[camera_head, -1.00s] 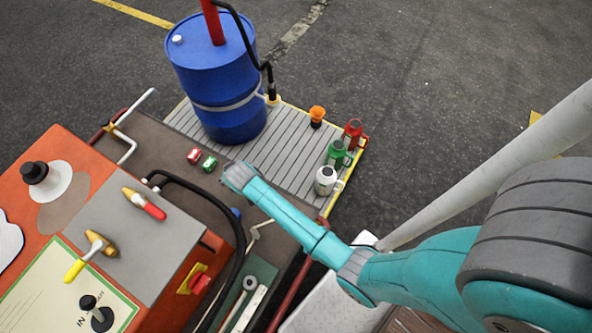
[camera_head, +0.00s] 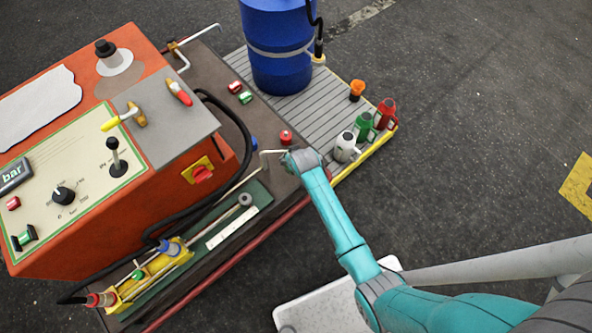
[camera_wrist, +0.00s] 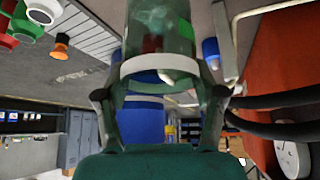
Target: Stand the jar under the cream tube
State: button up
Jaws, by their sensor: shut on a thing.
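The jar (camera_wrist: 160,30) is clear greenish glass with a pale rim band. In the wrist view, which is upside down, it fills the top middle, and its far end is cut off. My gripper (camera_wrist: 160,98) is shut on it, a finger on each side near the rim.
A red knob-like thing (camera_head: 286,137) is close beside my gripper. A white mug (camera_head: 346,148), a green mug (camera_head: 363,127) and a red mug (camera_head: 385,114) stand on the slatted platform. A blue drum (camera_head: 281,60) and black hose (camera_head: 243,140) are near. An orange cabinet (camera_head: 180,185) is left.

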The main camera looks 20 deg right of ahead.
jog(key=shift+f, duration=3.5)
jog(key=shift+f, duration=0.15)
jog(key=o, duration=1.6)
jog(key=v, duration=1.2)
